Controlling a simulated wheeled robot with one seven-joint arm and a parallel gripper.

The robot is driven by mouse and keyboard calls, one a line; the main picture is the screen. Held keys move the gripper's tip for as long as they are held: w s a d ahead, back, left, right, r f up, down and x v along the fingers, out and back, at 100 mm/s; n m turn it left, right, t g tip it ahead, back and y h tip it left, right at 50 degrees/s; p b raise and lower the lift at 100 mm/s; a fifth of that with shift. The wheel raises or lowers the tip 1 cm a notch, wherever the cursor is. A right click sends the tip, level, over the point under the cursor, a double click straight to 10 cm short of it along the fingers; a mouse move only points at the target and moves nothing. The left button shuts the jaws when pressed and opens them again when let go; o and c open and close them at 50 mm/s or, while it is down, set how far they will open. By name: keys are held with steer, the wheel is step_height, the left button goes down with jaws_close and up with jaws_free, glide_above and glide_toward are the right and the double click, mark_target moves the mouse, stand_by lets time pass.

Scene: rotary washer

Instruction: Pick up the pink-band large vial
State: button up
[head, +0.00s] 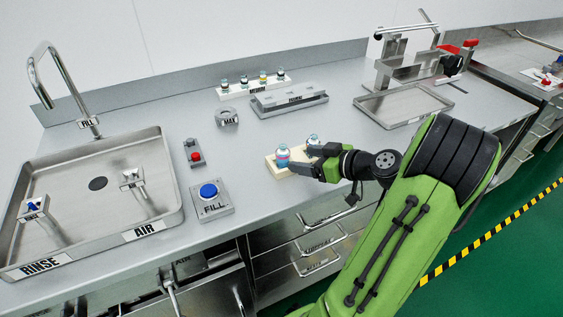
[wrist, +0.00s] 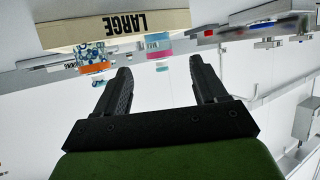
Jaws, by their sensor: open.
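The pink-band large vial (head: 283,157) stands in a pale rack (head: 271,165) near the counter's front edge. In the wrist view, which is upside down, the pink-band vial (wrist: 158,45) shows beyond and between my fingers, under the rack's LARGE label (wrist: 125,25). My gripper (head: 299,160) is open and empty, pointing left toward the pink-band vial, with a finger on each side. Contact with the vial cannot be told. My gripper (wrist: 160,64) hides part of the rack.
Behind stand a row of small vials (head: 253,80), a grey metal block (head: 288,98) and a round MAX part (head: 227,116). A FILL button box (head: 211,199) and a sink (head: 90,190) lie to the left. A metal tray (head: 403,105) sits at the right.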

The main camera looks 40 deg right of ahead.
mark_target(289, 157)
steer(key=b+x, duration=0.1)
steer(key=x, duration=0.4)
steer(key=shift+w+f, duration=0.1)
steer(key=shift+f, duration=0.2)
steer(key=shift+w+f, duration=0.1)
steer(key=shift+w, duration=0.35)
steer(key=shift+s, duration=0.1)
steer(key=c, duration=1.2)
